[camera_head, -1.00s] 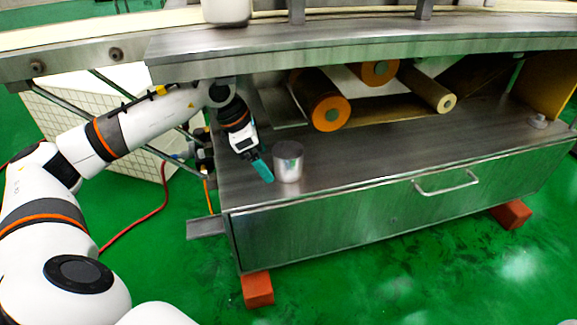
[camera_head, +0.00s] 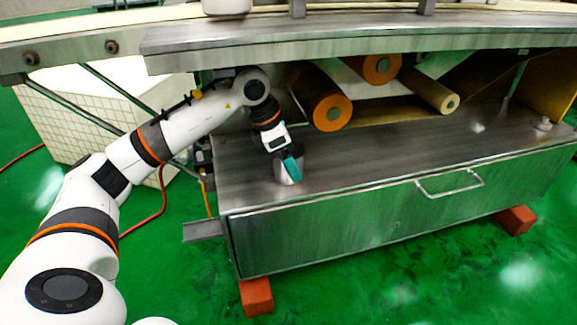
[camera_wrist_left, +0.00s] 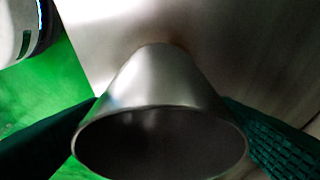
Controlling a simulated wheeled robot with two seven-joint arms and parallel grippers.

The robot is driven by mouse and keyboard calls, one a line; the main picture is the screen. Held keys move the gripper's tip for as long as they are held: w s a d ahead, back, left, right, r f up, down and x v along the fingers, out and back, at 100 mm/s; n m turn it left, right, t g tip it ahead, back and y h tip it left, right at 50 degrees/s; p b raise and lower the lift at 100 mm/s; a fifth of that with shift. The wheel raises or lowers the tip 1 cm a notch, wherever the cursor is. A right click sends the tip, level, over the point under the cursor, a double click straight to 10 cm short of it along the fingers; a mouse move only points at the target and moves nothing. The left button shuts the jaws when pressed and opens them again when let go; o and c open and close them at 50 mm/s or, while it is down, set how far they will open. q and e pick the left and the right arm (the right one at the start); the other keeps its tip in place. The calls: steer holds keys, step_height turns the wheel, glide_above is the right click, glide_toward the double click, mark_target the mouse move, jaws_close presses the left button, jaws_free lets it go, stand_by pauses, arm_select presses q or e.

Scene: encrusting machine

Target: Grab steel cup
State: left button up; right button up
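The steel cup (camera_head: 279,171) stands upright on the metal shelf near its front left part, partly hidden by my left gripper (camera_head: 291,166). In the left wrist view the cup (camera_wrist_left: 160,88) fills the middle, with its wide dark mouth toward the camera. The teal fingers of my left gripper (camera_wrist_left: 160,130) are spread, one on each side of the cup. They are very close to its wall, and I cannot tell if they touch it. My right gripper is not in view.
The metal shelf (camera_head: 400,150) has free room right of the cup. Orange-ended rollers (camera_head: 332,112) hang behind it. A steel ledge (camera_head: 340,38) runs above my left arm. A drawer front with a handle (camera_head: 448,185) is below the shelf.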

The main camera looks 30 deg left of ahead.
arm_select(q)
steer(key=c, duration=0.9)
steer(key=shift+r, duration=0.15)
